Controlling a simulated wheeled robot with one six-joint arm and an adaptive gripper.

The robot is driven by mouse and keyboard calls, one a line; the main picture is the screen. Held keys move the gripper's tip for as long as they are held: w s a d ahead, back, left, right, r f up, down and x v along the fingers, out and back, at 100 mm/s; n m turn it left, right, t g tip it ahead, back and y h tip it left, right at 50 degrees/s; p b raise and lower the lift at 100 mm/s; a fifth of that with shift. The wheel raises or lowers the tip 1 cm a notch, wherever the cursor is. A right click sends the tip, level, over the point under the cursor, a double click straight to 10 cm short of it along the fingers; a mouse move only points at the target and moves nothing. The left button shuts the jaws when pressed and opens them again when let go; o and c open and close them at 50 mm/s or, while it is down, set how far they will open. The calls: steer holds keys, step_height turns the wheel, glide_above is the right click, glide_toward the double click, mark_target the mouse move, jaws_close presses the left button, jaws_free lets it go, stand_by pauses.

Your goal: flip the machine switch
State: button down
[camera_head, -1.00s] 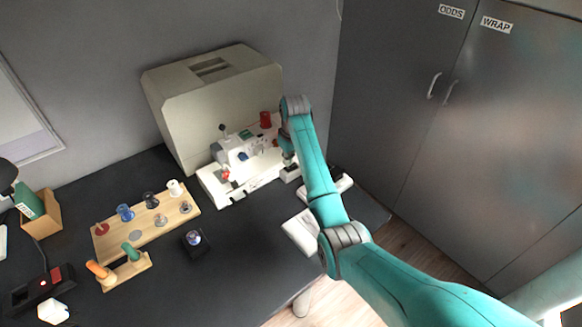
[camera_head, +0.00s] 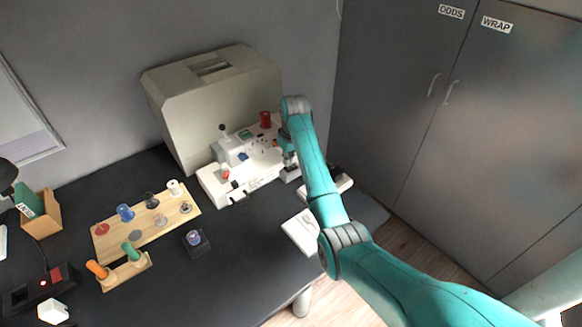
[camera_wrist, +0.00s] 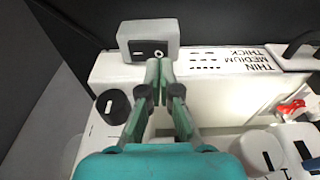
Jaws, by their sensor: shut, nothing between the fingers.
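The white sewing machine (camera_head: 243,153) stands on the dark desk in front of its beige cover. In the wrist view, its switch (camera_wrist: 148,50) is a black rocker marked with a dash and a circle, set in a grey block at the machine's end. I cannot tell which side of the rocker is pressed in. My gripper (camera_wrist: 160,68) is shut and empty, its fingertips at the lower edge of the grey block, close under the circle side. Whether they touch it is unclear. In the head view, my arm hides the switch and the fingertips.
The beige cover (camera_head: 214,97) stands behind the machine. A wooden spool board (camera_head: 112,240) and a small dark stand (camera_head: 198,249) are to its left. Dark cabinets (camera_head: 400,100) close off the right. Bare desk (camera_head: 245,240) lies in front of the machine.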

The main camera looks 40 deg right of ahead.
mark_target(288, 169)
steer(key=shift+f, duration=1.05)
stand_by(0.5)
steer(key=shift+r, duration=3.55)
